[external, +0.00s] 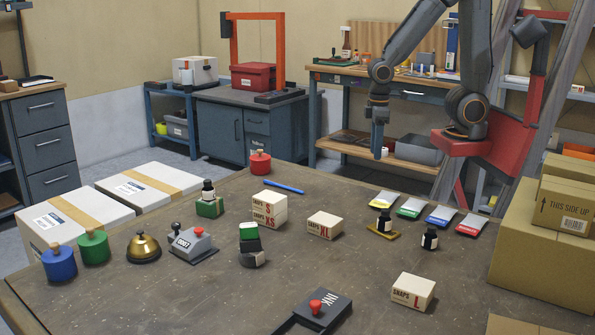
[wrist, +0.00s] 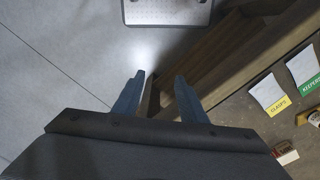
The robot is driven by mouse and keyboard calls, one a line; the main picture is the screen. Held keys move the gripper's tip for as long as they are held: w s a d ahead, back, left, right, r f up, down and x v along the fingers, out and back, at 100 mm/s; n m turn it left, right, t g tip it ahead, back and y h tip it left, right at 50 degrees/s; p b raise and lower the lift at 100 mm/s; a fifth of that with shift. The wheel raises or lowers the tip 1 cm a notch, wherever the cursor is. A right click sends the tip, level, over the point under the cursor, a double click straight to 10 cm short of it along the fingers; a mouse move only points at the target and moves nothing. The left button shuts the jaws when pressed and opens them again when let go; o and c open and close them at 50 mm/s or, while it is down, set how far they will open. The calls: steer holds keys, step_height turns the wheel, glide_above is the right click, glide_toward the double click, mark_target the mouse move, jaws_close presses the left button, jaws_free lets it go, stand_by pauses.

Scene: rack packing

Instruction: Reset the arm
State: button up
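My gripper (external: 379,152) hangs down from my folded arm at the back of the table in the external view, above and beyond the table's far edge. In the wrist view my gripper (wrist: 160,95) shows two blue-grey fingers spread apart with nothing between them. Below the fingers are the floor and the edge of the table. My arm stands on a red mount behind the table at the right.
Cardboard boxes (external: 545,250) stand at the right.

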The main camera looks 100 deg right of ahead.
steer(key=shift+n, duration=0.7)
steer(key=a+p, duration=0.1)
steer(key=a+r+p, duration=0.1)
steer(key=a, duration=0.1)
steer(key=a+r+p, duration=0.1)
steer(key=p, duration=0.1)
steer(key=shift+s+a+r, duration=0.15)
steer(key=shift+a+r, duration=0.05)
steer(key=shift+r, duration=0.05)
